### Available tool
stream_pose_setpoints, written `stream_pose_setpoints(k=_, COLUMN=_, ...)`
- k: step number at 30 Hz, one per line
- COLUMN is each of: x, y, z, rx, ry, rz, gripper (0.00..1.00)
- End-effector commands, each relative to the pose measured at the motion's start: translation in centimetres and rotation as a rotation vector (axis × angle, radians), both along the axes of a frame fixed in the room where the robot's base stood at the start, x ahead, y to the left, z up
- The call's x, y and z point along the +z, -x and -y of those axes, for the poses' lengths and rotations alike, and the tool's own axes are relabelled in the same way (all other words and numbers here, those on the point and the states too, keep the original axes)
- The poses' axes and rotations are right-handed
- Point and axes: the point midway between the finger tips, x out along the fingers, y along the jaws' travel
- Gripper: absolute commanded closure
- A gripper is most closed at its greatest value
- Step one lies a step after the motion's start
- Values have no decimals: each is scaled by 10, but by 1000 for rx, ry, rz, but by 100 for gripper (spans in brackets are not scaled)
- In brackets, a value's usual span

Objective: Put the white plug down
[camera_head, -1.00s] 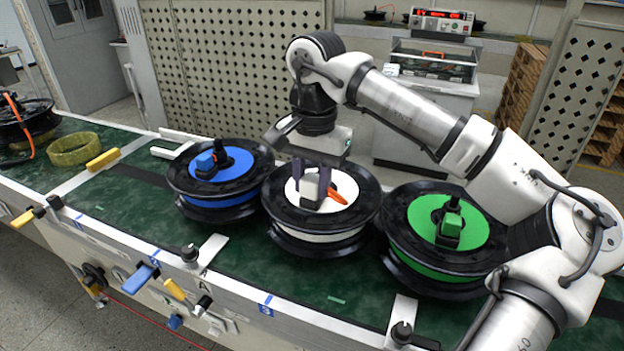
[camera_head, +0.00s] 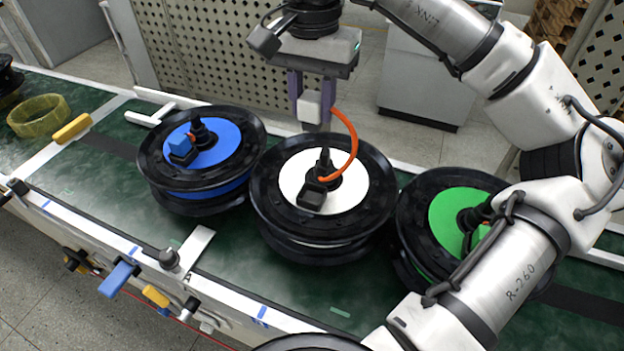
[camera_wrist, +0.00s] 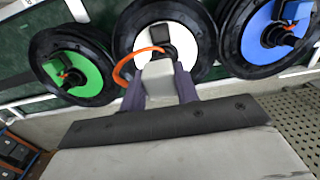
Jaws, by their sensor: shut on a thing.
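The white plug (camera_head: 310,106) is a small white block, held between the fingers of my gripper (camera_head: 311,108), which is shut on it. It hangs in the air above the far side of the white hub motor (camera_head: 290,178). An orange cable (camera_head: 355,140) arcs from the plug down to the black shaft at the hub's middle. A black socket block (camera_head: 311,196) sits on the white disc beside the shaft, clear of the plug. In the wrist view the plug (camera_wrist: 158,80) shows between the two purple fingers, with the orange cable (camera_wrist: 121,68) looping left.
The blue hub motor (camera_head: 215,148) stands to the left and the green hub motor (camera_head: 446,215) to the right, partly behind my arm. All stand on a green conveyor (camera_head: 225,268). A yellow ring (camera_head: 38,112) lies far left. Bare belt shows in front of the hubs.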

Motion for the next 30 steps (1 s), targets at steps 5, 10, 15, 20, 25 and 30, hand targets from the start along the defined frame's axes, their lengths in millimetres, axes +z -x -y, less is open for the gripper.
stream_pose_setpoints(k=5, x=-48, y=1, z=1, rx=0, ry=0, rz=-4, gripper=92)
stream_pose_setpoints(k=10, x=-93, y=1, z=0, rx=1, ry=-1, rz=-4, gripper=92)
stream_pose_setpoints(k=15, x=-123, y=0, z=0, rx=-1, ry=-2, rz=-2, gripper=92)
stream_pose_setpoints(k=20, x=-136, y=0, z=0, rx=-1, ry=-1, rz=-1, gripper=92)
stream_pose_setpoints(k=25, x=-159, y=0, z=0, rx=-1, ry=-2, rz=-2, gripper=92)
stream_pose_setpoints(k=30, x=-170, y=0, z=0, rx=0, ry=0, rz=1, gripper=92)
